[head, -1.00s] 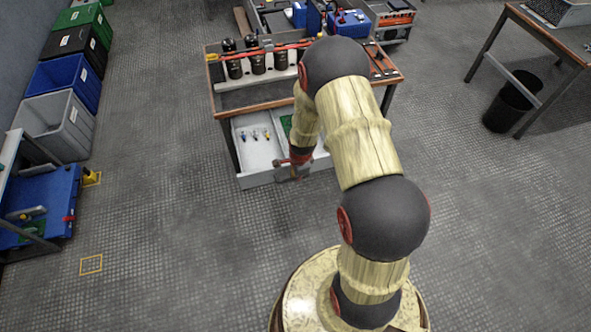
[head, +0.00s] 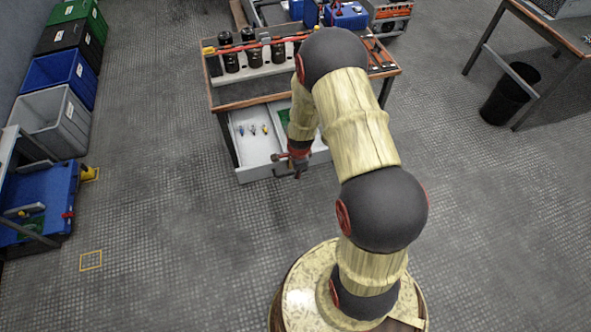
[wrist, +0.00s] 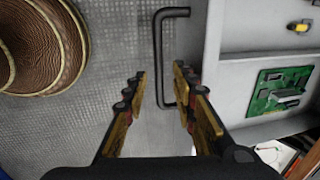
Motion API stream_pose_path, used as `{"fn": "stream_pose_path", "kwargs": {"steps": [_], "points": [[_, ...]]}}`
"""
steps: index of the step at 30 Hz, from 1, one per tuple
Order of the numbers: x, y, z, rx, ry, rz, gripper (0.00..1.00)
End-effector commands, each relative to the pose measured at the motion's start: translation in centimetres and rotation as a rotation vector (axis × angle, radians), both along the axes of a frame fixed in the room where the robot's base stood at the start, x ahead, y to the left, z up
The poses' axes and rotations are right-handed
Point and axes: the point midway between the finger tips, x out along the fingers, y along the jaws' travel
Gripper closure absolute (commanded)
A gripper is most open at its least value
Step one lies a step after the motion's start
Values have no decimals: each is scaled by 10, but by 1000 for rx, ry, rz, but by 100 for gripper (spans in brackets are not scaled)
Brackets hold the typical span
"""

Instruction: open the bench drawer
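The bench drawer (head: 256,173) is a light grey tray pulled out from under the bench (head: 217,101), toward my base. Its dark bar handle (wrist: 158,60) stands out from the drawer front in the wrist view. My gripper (head: 297,168) is at the drawer front in the head view. In the wrist view my gripper (wrist: 159,75) is open, with one finger on each side of the handle bar. Gaps show between the bar and the fingers, so it is not clamped. The finger bases are partly hidden by the dark gripper body.
The drawer holds a green circuit board (wrist: 281,90) and several small coloured parts, one yellow (wrist: 298,27). Black capacitors (head: 230,60) stand on the bench. Bins (head: 55,118) line the left wall. A black wastebasket (head: 510,93) stands right. The floor before the drawer is clear.

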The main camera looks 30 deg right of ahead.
Motion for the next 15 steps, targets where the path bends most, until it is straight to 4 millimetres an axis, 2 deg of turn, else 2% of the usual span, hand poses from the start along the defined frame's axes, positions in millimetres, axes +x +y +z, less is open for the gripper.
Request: {"fn": "stream_pose_path", "kwargs": {"steps": [5,8,15], "points": [[0,0,5,0,-1,0,73],[-2,1,17,-1,-2,0,73],[-10,3,63,-1,-5,0,73]]}}
